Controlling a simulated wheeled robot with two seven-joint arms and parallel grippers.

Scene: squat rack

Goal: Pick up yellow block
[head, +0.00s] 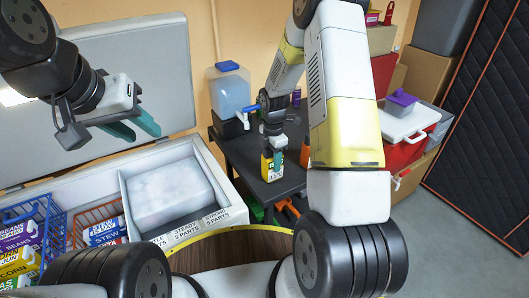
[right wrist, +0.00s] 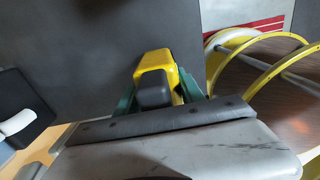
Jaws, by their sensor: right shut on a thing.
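The yellow block (head: 267,165) is at the small dark table, with a dark patch on its side. My right gripper (head: 272,151) comes down on it from above and is shut on it. In the right wrist view the yellow block (right wrist: 162,70), with a dark grey end, sits between the teal fingers. I cannot tell whether the block touches the tabletop. My left gripper (head: 135,127) is empty above the white chest at the left, its teal fingers apart.
The dark table (head: 243,152) stands beside the white chest (head: 230,205), which holds baskets of packages. A blue-lidded clear container (head: 228,92) stands at the table's back. An orange item (head: 305,152) is close right of the block. A red cooler (head: 408,135) and boxes stand right.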

